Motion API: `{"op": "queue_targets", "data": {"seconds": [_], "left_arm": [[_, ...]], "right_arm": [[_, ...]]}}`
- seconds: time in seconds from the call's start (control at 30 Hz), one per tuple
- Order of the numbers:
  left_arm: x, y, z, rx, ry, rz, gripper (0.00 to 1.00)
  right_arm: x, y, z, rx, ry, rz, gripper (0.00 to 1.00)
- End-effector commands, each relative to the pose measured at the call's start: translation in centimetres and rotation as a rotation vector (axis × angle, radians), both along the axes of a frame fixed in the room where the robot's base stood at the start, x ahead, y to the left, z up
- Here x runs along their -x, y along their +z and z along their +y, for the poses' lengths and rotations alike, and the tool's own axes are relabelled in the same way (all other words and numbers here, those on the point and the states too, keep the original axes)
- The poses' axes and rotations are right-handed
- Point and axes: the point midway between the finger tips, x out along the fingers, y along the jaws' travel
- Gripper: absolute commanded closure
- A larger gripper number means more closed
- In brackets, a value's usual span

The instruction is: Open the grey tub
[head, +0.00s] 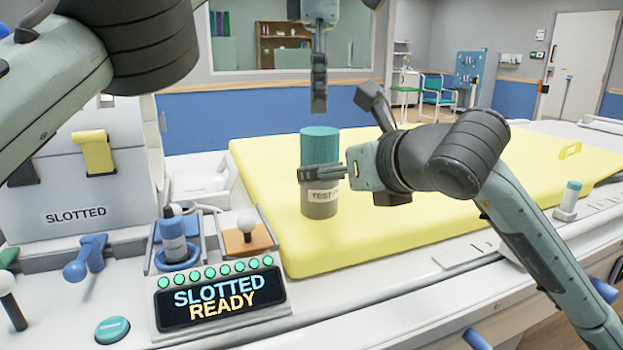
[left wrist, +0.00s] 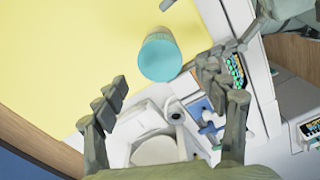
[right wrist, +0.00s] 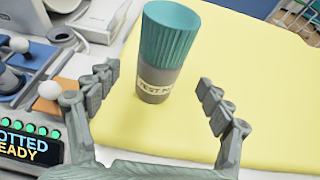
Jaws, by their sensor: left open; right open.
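The grey tub (head: 319,205) stands upright on the yellow pad, with a ribbed teal lid (head: 320,145) on top and a white label reading "TEST". My left gripper (head: 319,105) points down just above the lid, open and empty. In the left wrist view the lid (left wrist: 160,58) lies ahead, between its spread fingers. My right gripper (head: 310,173) comes in from the right at the height of the tub's body, one finger crossing in front of it. In the right wrist view the tub (right wrist: 158,82) stands between its open fingers, with gaps on both sides.
The yellow pad (head: 450,215) is mostly clear to the right. A small teal-capped post (head: 568,200) stands at the right.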

Motion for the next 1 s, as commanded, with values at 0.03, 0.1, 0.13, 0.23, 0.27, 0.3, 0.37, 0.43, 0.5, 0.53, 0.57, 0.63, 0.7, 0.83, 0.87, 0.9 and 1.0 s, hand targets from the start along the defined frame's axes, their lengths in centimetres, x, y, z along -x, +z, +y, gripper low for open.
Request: {"op": "queue_targets", "data": {"seconds": [0.03,0.1,0.13,0.23,0.27,0.3,0.37,0.43,0.5,0.53,0.57,0.63,0.7,0.83,0.87,0.9,1.0], "left_arm": [[0.0,-0.1,0.0,0.001,-0.001,0.000,0.28],[0.0,-0.1,-0.1,0.001,-0.001,0.000,0.28],[0.0,-0.1,-0.1,0.001,-0.002,0.000,0.28],[0.0,-0.1,-0.1,0.002,-0.002,0.000,0.28],[0.0,-0.1,-0.1,0.002,-0.002,0.000,0.28],[0.0,-0.1,-0.1,0.002,-0.002,0.000,0.28],[0.0,-0.1,-0.1,0.003,-0.002,0.000,0.28],[0.0,-0.1,-0.1,0.003,-0.003,0.000,0.28],[0.0,-0.1,-0.1,0.003,-0.003,0.000,0.28],[0.0,-0.1,-0.1,0.003,-0.003,0.000,0.28],[0.0,-0.1,-0.1,0.003,-0.003,0.000,0.28],[0.0,-0.1,-0.1,0.003,-0.003,0.000,0.28],[0.0,-0.1,-0.1,0.003,-0.003,0.000,0.28],[0.0,-0.1,-0.1,0.003,-0.003,0.000,0.28],[0.0,-0.1,-0.1,0.003,-0.003,0.000,0.28],[0.0,-0.1,-0.1,0.003,-0.003,0.000,0.28],[0.0,-0.1,-0.1,0.003,-0.003,0.000,0.28]], "right_arm": [[-0.6,-0.4,0.3,0.000,0.000,0.003,0.20],[-1.5,-0.8,0.7,0.000,0.000,0.003,0.20],[-1.9,-1.0,0.9,0.002,0.000,0.004,0.20],[-3.2,-1.6,1.5,0.003,0.000,0.003,0.20],[-3.6,-1.7,1.7,0.003,0.001,0.002,0.20],[-4.0,-1.9,1.9,0.002,0.000,0.002,0.20],[-4.6,-2.2,2.2,0.002,0.001,0.002,0.20],[-5.2,-2.4,2.5,0.002,0.003,0.001,0.20],[-5.6,-2.6,2.6,0.003,0.002,0.002,0.20],[-5.7,-2.7,2.7,0.003,0.002,0.001,0.20],[-5.8,-2.7,2.7,0.003,0.002,-0.001,0.20],[-5.8,-2.7,2.8,0.003,0.002,-0.001,0.20],[-5.9,-2.7,2.8,0.003,0.003,0.000,0.20],[-5.8,-2.7,2.8,0.003,0.003,0.000,0.20],[-5.9,-2.7,2.8,0.003,0.003,0.000,0.24],[-5.9,-2.7,2.8,0.003,0.003,0.000,0.29],[-5.8,-2.7,2.8,0.003,0.003,0.000,0.41]]}}
